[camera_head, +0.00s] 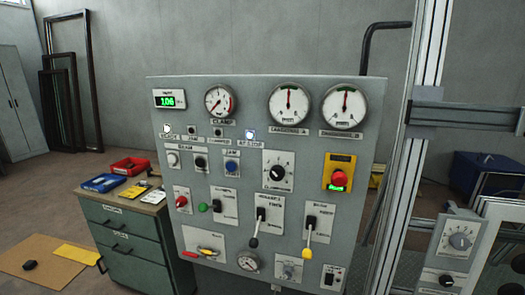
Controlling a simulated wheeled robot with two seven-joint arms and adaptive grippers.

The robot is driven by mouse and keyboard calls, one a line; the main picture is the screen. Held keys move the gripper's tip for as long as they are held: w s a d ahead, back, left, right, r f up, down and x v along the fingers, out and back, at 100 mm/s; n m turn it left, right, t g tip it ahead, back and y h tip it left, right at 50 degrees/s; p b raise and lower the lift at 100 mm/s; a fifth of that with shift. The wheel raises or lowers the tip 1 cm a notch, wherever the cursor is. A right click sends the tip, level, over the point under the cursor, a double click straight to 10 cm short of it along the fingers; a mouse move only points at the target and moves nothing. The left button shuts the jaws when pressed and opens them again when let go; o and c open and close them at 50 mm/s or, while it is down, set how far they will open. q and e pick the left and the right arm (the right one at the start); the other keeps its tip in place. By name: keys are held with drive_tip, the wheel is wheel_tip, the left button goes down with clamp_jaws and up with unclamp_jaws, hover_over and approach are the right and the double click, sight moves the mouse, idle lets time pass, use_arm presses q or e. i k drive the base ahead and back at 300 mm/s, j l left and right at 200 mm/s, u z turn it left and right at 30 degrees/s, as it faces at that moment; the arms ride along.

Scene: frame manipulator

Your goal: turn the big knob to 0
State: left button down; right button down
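A grey control panel (235,165) stands upright in the middle of the view. A large black round knob (278,171) with a pale pointer mark sits on a white plate right of the panel's centre. The marks around it are too small to read. A second knob, grey (460,241), is on a separate unit at the right edge. A small pale knob (288,271) is near the panel's bottom. Neither of my grippers is in view, and nothing touches the knobs.
A red emergency button (339,179) on a yellow plate is right of the black knob, and a blue button (232,166) is left of it. Levers (257,227) stick out below. A metal post (420,110) stands right of the panel; a green cabinet (130,240) stands left.

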sight(458, 241)
drive_tip(key=k+z, duration=0.2)
drive_tip(key=z, duration=1.35)
